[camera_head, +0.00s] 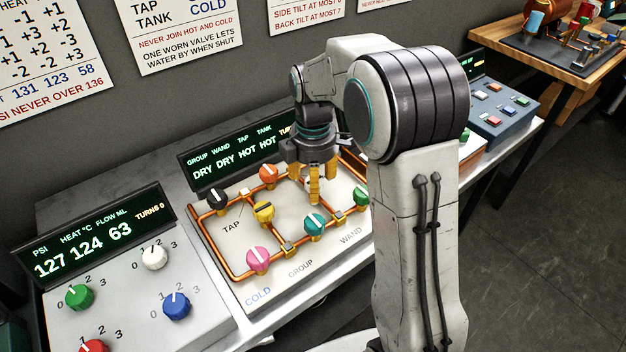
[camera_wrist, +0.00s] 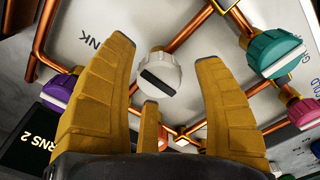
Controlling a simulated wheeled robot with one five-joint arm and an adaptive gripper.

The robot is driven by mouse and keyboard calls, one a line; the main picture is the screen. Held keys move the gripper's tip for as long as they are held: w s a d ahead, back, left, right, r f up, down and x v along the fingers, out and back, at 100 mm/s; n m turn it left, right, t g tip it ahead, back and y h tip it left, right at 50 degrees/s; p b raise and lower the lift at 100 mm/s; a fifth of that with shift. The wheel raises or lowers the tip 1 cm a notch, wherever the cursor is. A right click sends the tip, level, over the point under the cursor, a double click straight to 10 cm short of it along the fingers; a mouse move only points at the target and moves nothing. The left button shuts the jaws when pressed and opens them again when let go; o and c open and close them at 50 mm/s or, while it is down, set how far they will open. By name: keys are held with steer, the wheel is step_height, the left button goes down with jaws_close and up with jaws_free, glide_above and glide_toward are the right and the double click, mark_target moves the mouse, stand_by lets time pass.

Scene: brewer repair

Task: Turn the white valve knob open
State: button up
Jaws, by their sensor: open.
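The white valve knob (camera_wrist: 158,72) shows in the wrist view, round with a black bar across its face, set on copper pipe. My gripper (camera_wrist: 163,50) is open, with yellow fingers to the left and right of the knob and a third finger below it. I see gaps between the fingers and the knob; whether any finger touches it I cannot tell. In the head view my gripper (camera_head: 316,188) points down over the valve board (camera_head: 232,270), and the white valve knob is hidden there.
Around it are a teal knob (camera_wrist: 275,52), a purple knob (camera_wrist: 62,85) and copper pipes. The board also bears black (camera_head: 217,198), orange (camera_head: 268,173), yellow (camera_head: 263,211) and pink (camera_head: 257,258) knobs. Another white knob (camera_head: 154,257) sits on the left control panel.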

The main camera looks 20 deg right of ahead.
steer(key=shift+o, duration=0.2)
steer(key=c, duration=1.2)
steer(key=shift+c, duration=0.2)
steer(key=m, duration=0.8)
steer(key=shift+d+m+p, duration=0.1)
steer(key=shift+m+p, duration=0.2)
steer(key=m, duration=0.4)
steer(key=shift+m, duration=0.3)
steer(key=shift+w+m, duration=0.1)
steer(key=shift+m, duration=2.2)
